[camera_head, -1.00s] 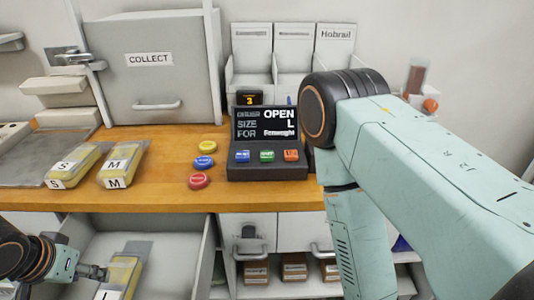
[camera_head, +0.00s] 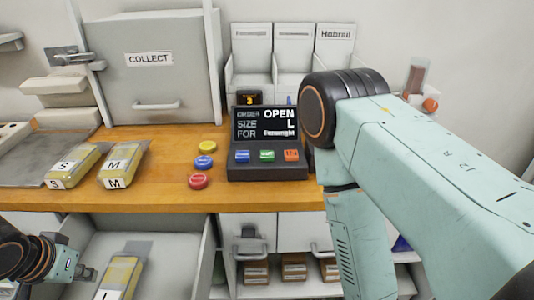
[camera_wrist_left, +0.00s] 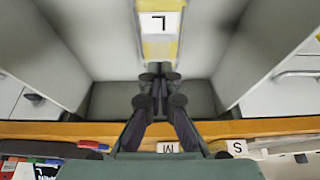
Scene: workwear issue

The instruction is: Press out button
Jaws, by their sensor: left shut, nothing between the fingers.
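A black console (camera_head: 267,172) stands on the wooden counter, with a blue button (camera_head: 242,157), a green button (camera_head: 267,156) and an orange-red button (camera_head: 291,155) in a row. Their labels are too small to read surely. Its screen (camera_head: 265,124) reads OPEN, L and a blurred word. My left gripper (camera_head: 88,272) is low at the left, by an open drawer and well away from the console. In the left wrist view the gripper (camera_wrist_left: 157,75) is shut and empty, close to a yellow package marked L (camera_wrist_left: 160,22). My right gripper is out of view.
Packages marked S (camera_head: 72,166) and M (camera_head: 122,166) lie farther left. The COLLECT cabinet (camera_head: 180,82) stands behind. My right arm fills the right side.

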